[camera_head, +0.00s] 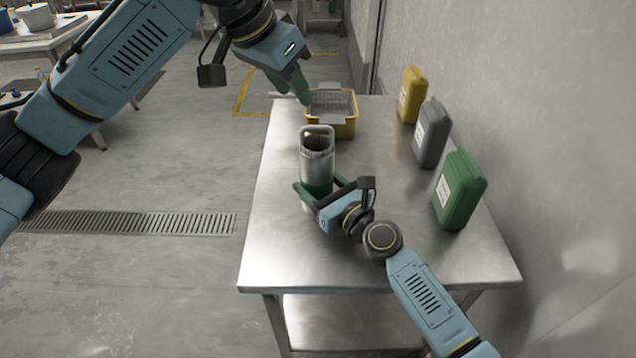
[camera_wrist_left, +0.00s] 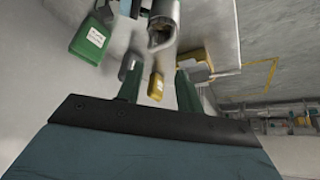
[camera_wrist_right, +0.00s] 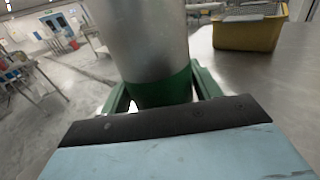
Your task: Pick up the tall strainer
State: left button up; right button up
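A tall metal cylinder (camera_head: 318,163) with a loop handle at its dark open top and a green band low down stands upright on the table. It looks like the tall strainer, or a vessel holding it; I cannot tell which. It also shows in the left wrist view (camera_wrist_left: 165,18) and the right wrist view (camera_wrist_right: 145,40). My right gripper (camera_head: 318,190) has its fingers on both sides of the green band and appears shut on the cylinder. My left gripper (camera_head: 297,95) is open and empty, above and beyond the cylinder near the yellow basket; its fingers stand apart in the left wrist view (camera_wrist_left: 158,82).
A yellow basket (camera_head: 345,131) with a grey mesh insert sits at the far end of the steel table (camera_head: 290,250). Yellow (camera_head: 411,95), grey (camera_head: 431,135) and green (camera_head: 460,190) canisters stand along the wall side. The near left of the table is clear.

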aim_at(319, 126)
jog(key=c, duration=0.5)
pick_arm(q)
jog(key=shift+c, duration=0.5)
pick_arm(e)
jog(key=shift+o, duration=0.2)
pick_arm(q)
jog(key=w+d+r+m+g+y, duration=0.1)
jog(key=w+d+m+g+y, duration=0.2)
jog(key=m, duration=0.6)
jog(key=shift+t+y, duration=0.5)
jog(key=shift+y, duration=0.1)
jog(key=f, duration=0.4)
jog(key=d+f, duration=0.1)
jog(key=f, duration=0.1)
jog(key=shift+w+f, duration=0.1)
jog(key=shift+w, duration=0.3)
jog(key=shift+w+d+f, duration=0.1)
jog(key=shift+f, duration=1.25)
jog(key=shift+w+d+f, duration=0.1)
jog(key=shift+f, duration=1.25)
